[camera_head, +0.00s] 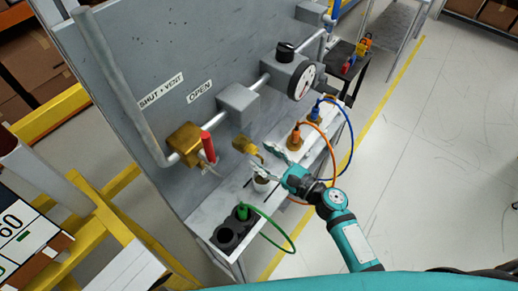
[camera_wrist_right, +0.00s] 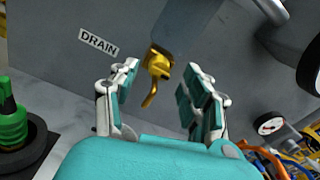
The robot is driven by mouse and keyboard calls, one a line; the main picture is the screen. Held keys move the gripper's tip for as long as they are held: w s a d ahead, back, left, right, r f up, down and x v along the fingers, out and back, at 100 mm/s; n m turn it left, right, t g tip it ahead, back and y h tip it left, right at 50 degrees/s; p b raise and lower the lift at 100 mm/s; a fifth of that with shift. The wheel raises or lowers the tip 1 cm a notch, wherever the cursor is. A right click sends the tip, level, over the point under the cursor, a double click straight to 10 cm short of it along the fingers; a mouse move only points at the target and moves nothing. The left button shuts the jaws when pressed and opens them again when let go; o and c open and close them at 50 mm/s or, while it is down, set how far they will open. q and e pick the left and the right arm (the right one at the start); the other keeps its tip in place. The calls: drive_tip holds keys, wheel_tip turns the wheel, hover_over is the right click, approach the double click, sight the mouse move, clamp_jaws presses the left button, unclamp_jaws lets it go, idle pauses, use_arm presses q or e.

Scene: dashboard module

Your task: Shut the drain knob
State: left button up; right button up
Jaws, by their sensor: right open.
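The drain knob (camera_head: 245,146) is a brass-yellow valve with a small lever, low on the grey panel. In the right wrist view the knob (camera_wrist_right: 158,66) sits under a grey block, its lever hanging down, to the right of the DRAIN label (camera_wrist_right: 98,41). My right gripper (camera_head: 262,159) is open and empty, close in front of the knob. In the wrist view its fingers (camera_wrist_right: 163,80) stand either side of the knob's lever, with a gap visible on both sides. My left gripper is not in view.
A red-handled brass valve (camera_head: 185,144) is left of the knob on the pipe. A gauge (camera_head: 302,80) is to the right. The shelf below holds black sockets (camera_head: 226,233), a green plug (camera_head: 242,211) and orange and blue cables. Open floor lies right.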

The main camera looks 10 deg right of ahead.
drive_tip(key=shift+x, duration=0.95)
clamp_jaws()
